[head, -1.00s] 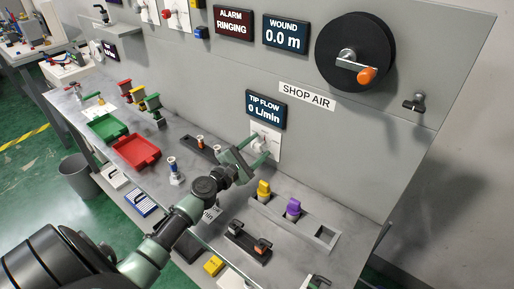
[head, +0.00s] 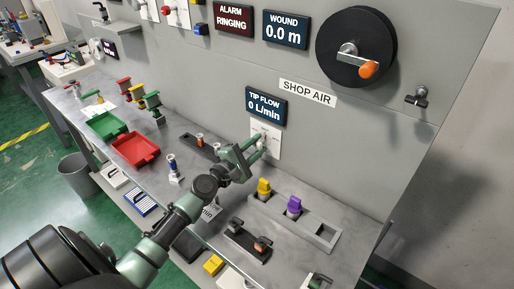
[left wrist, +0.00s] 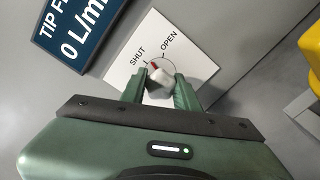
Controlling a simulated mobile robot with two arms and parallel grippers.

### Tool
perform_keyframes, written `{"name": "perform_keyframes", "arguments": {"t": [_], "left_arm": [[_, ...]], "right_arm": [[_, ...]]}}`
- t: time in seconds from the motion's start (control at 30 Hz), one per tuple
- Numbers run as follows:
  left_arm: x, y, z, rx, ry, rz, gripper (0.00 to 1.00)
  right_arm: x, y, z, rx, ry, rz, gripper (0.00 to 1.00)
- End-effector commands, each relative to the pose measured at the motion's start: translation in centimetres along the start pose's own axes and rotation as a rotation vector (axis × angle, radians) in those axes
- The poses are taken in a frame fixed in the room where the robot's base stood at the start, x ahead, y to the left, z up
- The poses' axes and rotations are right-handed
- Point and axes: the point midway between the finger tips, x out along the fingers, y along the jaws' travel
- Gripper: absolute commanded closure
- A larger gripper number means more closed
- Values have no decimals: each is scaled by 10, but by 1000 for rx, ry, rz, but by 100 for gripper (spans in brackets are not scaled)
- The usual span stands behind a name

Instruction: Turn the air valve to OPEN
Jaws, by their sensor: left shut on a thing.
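The air valve is a small pale knob (left wrist: 160,82) with a red mark, on a white plate (left wrist: 143,38) lettered SHUT and OPEN. In the left wrist view the red mark points up and slightly left, nearer SHUT than OPEN. The plate (head: 273,131) also shows in the head view, under the TIP FLOW display (head: 266,107), which reads 0 L/min. My left gripper (head: 261,145) is at the plate, and in the left wrist view its green fingers (left wrist: 160,90) are shut on the knob, one on each side. My right gripper is not in view.
A yellow (head: 264,187) and a purple handled piece (head: 294,205) stand in a grey rack (head: 322,235) right of my gripper. A red tray (head: 135,150) and green tray (head: 107,125) lie to the left. A reel (head: 357,48) with an orange handle is on the wall panel.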

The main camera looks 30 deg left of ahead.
Motion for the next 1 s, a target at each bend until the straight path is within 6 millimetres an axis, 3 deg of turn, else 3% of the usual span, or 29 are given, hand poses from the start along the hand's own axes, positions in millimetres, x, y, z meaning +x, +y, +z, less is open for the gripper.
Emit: {"name": "perform_keyframes", "arguments": {"t": [0.6, 1.0], "left_arm": [[0, 0, 0, 561, 0, 0, 100], [0, 1, 0, 756, 0, -1, 100]], "right_arm": [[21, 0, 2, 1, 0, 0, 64], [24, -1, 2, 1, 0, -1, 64]]}}
